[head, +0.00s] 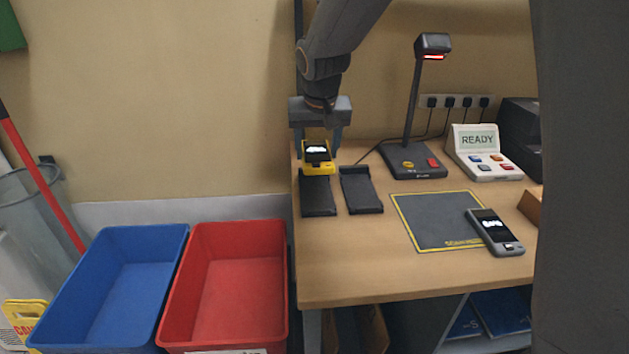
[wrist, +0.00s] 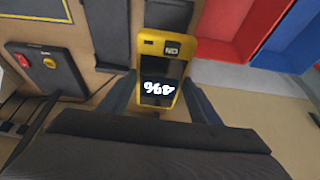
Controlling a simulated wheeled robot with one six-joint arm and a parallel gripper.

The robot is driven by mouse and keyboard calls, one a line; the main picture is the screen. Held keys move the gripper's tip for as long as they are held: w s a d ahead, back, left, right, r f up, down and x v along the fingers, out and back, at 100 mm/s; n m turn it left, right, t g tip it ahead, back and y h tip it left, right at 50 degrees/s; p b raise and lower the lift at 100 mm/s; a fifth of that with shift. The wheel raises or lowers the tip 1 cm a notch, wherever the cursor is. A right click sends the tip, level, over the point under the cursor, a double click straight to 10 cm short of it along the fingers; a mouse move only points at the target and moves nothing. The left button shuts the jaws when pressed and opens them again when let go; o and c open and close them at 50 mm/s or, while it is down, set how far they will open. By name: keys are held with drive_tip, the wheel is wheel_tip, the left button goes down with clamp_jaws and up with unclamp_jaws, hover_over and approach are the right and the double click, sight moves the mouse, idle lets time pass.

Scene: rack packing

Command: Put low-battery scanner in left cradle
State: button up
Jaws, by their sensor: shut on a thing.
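My gripper (head: 319,138) points down and is shut on a yellow scanner (head: 318,169) with a black screen. In the wrist view the scanner (wrist: 161,70) sits between the two fingers (wrist: 160,95), and its screen shows a low percentage, which looks like 4%, upside down. The left cradle (head: 318,199) is a dark tray at the table's left edge, and the scanner is over its back end. I cannot tell whether they touch. The right cradle (head: 360,190) is empty. A second, grey scanner (head: 494,232) with a lit screen lies at the right edge of the scan mat.
A dark scan mat (head: 425,228) with a yellow border lies on the table (head: 345,265). A lamp-like stand (head: 412,160) and a white READY console (head: 483,155) stand behind. A blue bin (head: 110,285) and a red bin (head: 228,285) are left of the table.

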sight(318, 161)
wheel_tip(318, 161, down, 10)
drive_tip(key=shift+w+r+p, duration=0.1)
drive_tip(key=shift+p, duration=0.7)
drive_tip(key=shift+f, duration=0.2)
drive_tip(key=o, duration=1.2)
drive_tip(key=shift+r, duration=0.1)
drive_tip(key=shift+r, duration=0.2)
drive_tip(key=b+v, duration=0.2)
drive_tip(key=v, duration=0.9)
drive_tip(key=shift+s+r, duration=0.25)
drive_tip(key=s+d+f+g, duration=0.1)
drive_tip(key=s+d+f, duration=0.2)
drive_tip(key=s, duration=0.4)
drive_tip(key=s+d+f+g, duration=0.1)
drive_tip(key=s+d+f, duration=0.3)
drive_tip(key=s, duration=0.3)
drive_tip(key=s+d+f+g, duration=0.1)
drive_tip(key=s+d+f, duration=0.3)
drive_tip(key=s, duration=0.4)
drive_tip(key=shift+s+d+g, duration=0.1)
drive_tip(key=shift+d+g, duration=0.3)
drive_tip(key=shift+d, duration=0.5)
